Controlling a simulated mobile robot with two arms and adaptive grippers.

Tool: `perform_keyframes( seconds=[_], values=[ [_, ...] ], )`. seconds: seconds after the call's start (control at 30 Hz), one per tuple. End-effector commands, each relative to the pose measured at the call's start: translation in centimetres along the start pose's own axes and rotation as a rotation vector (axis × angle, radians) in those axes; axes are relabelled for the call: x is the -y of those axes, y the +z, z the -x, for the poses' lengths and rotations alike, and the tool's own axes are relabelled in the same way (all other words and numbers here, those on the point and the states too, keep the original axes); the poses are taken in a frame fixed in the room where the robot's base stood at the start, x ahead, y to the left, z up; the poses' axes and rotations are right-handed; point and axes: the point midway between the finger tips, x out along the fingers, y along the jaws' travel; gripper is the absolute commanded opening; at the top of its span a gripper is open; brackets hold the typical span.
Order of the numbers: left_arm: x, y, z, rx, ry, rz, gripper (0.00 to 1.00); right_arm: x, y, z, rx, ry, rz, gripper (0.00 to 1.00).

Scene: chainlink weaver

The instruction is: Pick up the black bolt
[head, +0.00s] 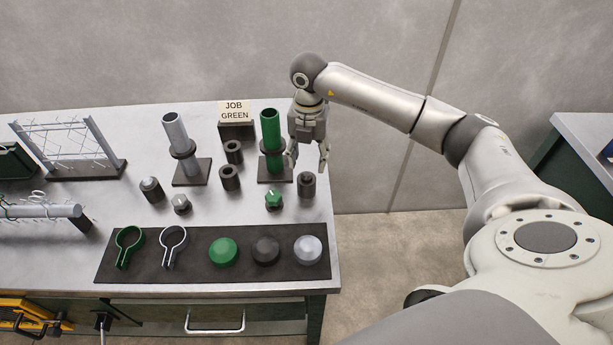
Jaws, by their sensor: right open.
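My right gripper (307,168) is open and empty, pointing down over the right end of the bench. Just below its fingertips stands a short dark upright cylinder (306,186). It could be the black bolt in a dark holder, but its top is too small to tell. Two similar dark cylinders, one farther back (234,152) and one nearer (230,178), stand left of the gripper and seem to have open tops. Another dark cylinder (151,192) with a grey top stands farther left. My left gripper is not in view.
A green tube (270,131) on a dark base stands close left of my gripper. A grey tube (175,134), a "JOB GREEN" sign (234,112) and a wire rack (70,150) stand farther left. A dark mat (200,272) with clamps and domed caps lies in front.

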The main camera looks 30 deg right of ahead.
Motion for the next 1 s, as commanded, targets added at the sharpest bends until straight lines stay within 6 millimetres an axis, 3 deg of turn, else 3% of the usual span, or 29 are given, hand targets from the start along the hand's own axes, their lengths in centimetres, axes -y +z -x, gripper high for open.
perform_keyframes(
  seconds=[0.17, 0.3, 0.6, 1.0],
  values=[
    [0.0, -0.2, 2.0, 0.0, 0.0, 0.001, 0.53, -0.2, -0.5, -2.3, -0.005, -0.003, 0.002, 0.51],
    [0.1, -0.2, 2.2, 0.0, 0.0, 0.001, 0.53, -0.3, -0.4, -4.2, -0.004, -0.002, 0.001, 0.51],
    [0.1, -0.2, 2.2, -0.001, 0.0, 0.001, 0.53, -0.3, -0.4, -4.9, -0.001, 0.0, 0.001, 0.51],
    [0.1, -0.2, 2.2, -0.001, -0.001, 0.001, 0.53, -0.3, -0.4, -4.8, -0.002, 0.001, 0.002, 0.0]
  ],
)
